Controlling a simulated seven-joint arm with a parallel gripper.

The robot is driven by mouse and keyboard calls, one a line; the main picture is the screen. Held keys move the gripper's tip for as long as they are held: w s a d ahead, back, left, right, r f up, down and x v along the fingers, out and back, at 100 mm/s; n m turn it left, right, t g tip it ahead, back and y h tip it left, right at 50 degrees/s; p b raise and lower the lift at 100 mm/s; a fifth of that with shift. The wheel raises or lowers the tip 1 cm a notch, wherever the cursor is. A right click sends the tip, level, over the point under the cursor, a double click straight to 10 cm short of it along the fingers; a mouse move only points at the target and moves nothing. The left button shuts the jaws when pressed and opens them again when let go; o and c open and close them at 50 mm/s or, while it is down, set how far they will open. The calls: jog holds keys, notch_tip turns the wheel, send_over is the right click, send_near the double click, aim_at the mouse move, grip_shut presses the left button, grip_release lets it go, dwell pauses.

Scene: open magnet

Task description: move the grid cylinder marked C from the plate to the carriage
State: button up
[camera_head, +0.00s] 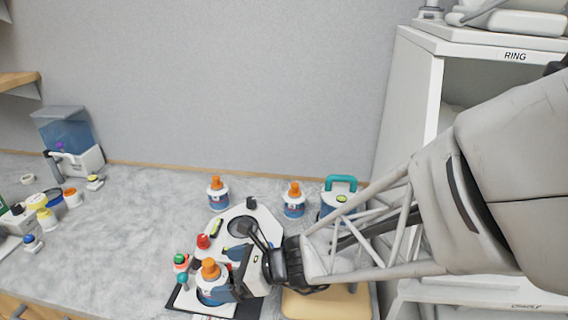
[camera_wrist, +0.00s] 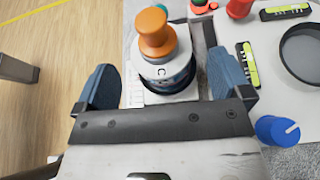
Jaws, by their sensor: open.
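The grid cylinder marked C (camera_wrist: 165,72) has a white body, a blue patterned band and an orange knob. In the head view the cylinder (camera_head: 209,277) stands upright at the front left of the white apparatus. In the wrist view its base sits at a dark round seat beside a printed scale; I cannot tell whether this is the plate or the carriage. My gripper (camera_wrist: 164,82) is open, with one blue finger on each side of the cylinder and visible gaps. In the head view my gripper (camera_head: 240,280) is just right of it.
Two similar orange-topped bottles (camera_head: 218,195) (camera_head: 294,201) stand behind. The apparatus has an empty dark-rimmed round recess (camera_wrist: 304,52), a blue knob (camera_wrist: 278,131), a red knob (camera_head: 203,241) and green levels (camera_wrist: 247,64). A teal-handled case (camera_head: 340,185) and a white cabinet (camera_head: 412,85) stand right.

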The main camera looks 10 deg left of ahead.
jog(key=v, duration=0.7)
jog(key=shift+d, duration=0.2)
jog(key=shift+r, duration=0.1)
dwell(0.7)
jog(key=s+d+r+n+t+h, duration=0.1)
jog(key=s+d+r+n+h, duration=0.1)
jog(key=d+n, duration=0.4)
jog(key=s+d+r+n+h, duration=0.2)
jog(key=d+r+n+h, duration=0.2)
jog(key=d, duration=0.9)
jog(key=s+d+r+n+t+h, duration=0.1)
jog(key=s+d+r+n+h, duration=0.1)
jog(key=d+n+h, duration=0.5)
jog(key=d+r+n, duration=0.1)
jog(key=d, duration=0.2)
jog(key=shift+d+r+t+h, duration=0.25)
jog(key=shift+d+t+h, duration=0.05)
jog(key=shift+d, duration=0.05)
